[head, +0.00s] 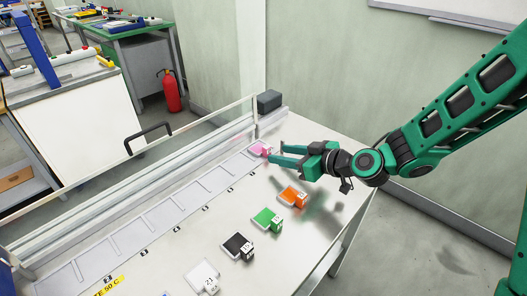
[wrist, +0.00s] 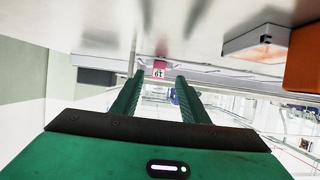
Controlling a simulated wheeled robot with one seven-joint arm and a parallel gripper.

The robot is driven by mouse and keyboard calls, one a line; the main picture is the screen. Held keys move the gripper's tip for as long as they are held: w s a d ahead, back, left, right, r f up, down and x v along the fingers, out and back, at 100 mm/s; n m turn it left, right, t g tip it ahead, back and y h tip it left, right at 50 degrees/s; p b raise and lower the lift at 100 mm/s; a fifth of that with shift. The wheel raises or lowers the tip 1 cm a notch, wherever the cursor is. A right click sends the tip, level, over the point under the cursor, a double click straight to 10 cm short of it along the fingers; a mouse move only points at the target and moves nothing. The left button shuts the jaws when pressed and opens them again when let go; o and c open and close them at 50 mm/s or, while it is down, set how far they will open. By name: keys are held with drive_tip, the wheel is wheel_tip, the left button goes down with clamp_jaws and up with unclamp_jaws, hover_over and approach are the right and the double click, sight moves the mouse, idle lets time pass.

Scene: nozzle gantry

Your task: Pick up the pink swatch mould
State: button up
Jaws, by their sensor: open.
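The pink swatch mould (head: 260,149) sits at the far right end of the pale slotted strip on the table. In the wrist view the pink mould (wrist: 159,72) shows a white label and lies just beyond the fingertips, between them in the picture. My gripper (head: 273,155) is open and empty, its green fingers pointing left at the mould's near side. In the wrist view both fingers of my gripper (wrist: 159,82) stand apart. I cannot tell whether a fingertip touches the mould.
An orange mould (head: 292,196), a green mould (head: 267,219), a black mould (head: 238,246) and a white mould (head: 202,276) stand in a row nearer. A clear rail (head: 190,126) and a dark block (head: 269,101) edge the table's back.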

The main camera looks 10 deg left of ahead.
sight(269, 152)
drive_tip(key=x, duration=0.5)
drive_tip(key=shift+w, duration=0.1)
clamp_jaws()
